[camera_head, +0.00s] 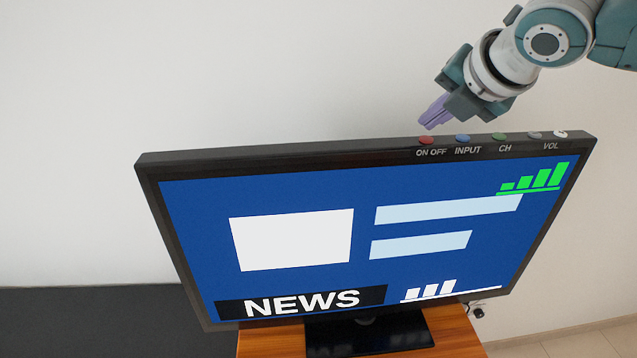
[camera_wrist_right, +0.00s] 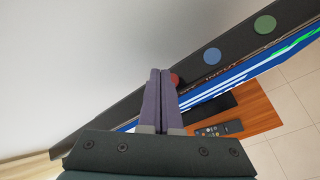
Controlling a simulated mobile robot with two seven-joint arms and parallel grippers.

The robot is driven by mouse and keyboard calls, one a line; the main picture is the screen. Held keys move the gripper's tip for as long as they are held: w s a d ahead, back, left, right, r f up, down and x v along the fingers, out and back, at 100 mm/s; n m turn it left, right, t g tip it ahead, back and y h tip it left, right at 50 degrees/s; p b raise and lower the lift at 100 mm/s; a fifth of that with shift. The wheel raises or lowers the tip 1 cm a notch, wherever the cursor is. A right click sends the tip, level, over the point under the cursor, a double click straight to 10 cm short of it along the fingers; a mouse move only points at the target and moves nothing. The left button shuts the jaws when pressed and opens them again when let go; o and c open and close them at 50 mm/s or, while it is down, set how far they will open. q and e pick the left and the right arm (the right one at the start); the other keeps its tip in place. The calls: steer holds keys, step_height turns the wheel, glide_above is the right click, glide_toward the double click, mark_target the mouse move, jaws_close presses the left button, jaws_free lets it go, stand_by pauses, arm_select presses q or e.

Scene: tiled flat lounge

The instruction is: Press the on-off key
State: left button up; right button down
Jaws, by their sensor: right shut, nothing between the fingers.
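The on-off key is a red button (camera_head: 426,140) on the top edge of the television (camera_head: 300,158), above the label ON OFF. My right gripper (camera_head: 430,123) is shut and empty, its purple fingertips just above the red button in the head view. In the right wrist view the shut fingers (camera_wrist_right: 161,75) partly hide the red button (camera_wrist_right: 175,80), which shows beside their tips. I cannot tell whether the tips touch it. The screen is lit and shows a NEWS page. My left gripper is not in view.
Blue (camera_head: 462,138), green (camera_head: 499,136) and grey (camera_head: 534,134) buttons sit to the right of the red one. The television stands on a wooden table (camera_head: 460,335). A remote (camera_wrist_right: 220,129) lies there. A pale wall is behind.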

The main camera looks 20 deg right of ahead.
mark_target(428, 145)
steer(key=shift+f, duration=0.15)
steer(key=shift+f, duration=0.3)
steer(key=shift+f, duration=0.2)
stand_by(0.6)
steer(key=shift+r+p, duration=0.65)
steer(key=shift+p, duration=0.15)
step_height(428, 145, up, 6)
steer(key=p, duration=0.6)
steer(key=shift+p, duration=0.35)
